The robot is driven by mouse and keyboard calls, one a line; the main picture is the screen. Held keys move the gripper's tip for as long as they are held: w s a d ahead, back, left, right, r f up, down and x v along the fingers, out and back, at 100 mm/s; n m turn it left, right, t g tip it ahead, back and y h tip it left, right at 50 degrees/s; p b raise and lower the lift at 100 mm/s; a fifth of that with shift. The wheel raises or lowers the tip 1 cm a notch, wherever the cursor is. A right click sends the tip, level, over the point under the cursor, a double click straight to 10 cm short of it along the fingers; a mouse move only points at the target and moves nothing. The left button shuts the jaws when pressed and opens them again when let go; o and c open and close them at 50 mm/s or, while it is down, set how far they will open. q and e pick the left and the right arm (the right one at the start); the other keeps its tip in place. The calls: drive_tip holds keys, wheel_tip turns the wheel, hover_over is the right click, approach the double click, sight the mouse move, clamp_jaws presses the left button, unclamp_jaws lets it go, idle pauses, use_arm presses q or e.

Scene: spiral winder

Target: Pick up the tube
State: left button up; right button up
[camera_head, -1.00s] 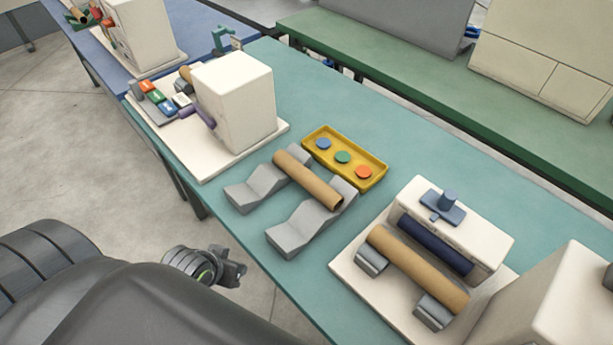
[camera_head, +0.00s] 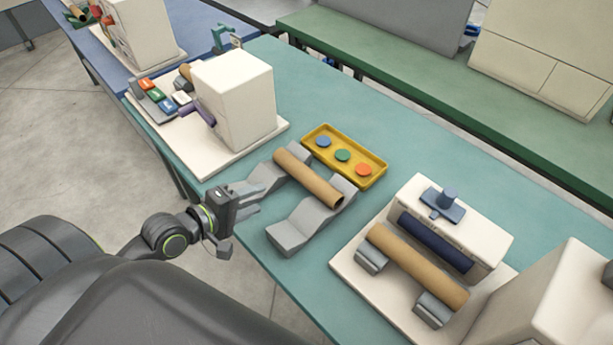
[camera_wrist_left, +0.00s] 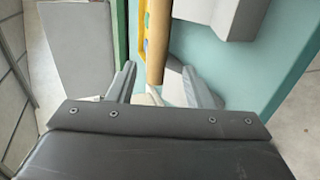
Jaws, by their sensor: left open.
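A brown cardboard tube (camera_head: 308,178) lies across two grey notched stands (camera_head: 290,236) on the teal table. My left gripper (camera_head: 250,201) is open and empty at the table's near edge, to the left of the tube and apart from it, by the near ends of the stands. In the left wrist view the tube (camera_wrist_left: 156,40) runs down the middle, its lower end between and beyond the grey fingers. A second brown tube (camera_head: 418,268) lies on grey supports in front of a dark blue roller (camera_head: 436,243). My right gripper is not in view.
A yellow tray (camera_head: 375,180) with blue, green and orange discs sits just behind the tube. A white box (camera_head: 235,95) on a pale base stands to the left. The pale winder base (camera_head: 350,262) is to the right. A strip of table behind the tray is clear.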

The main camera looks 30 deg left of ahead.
sight(302, 180)
use_arm(q)
drive_tip(key=x, duration=1.6)
drive_tip(key=shift+w+d, duration=0.1)
drive_tip(key=shift+w, duration=0.1)
drive_tip(key=shift+c, duration=0.4)
drive_tip(key=c, duration=0.6)
drive_tip(key=shift+o, duration=0.2)
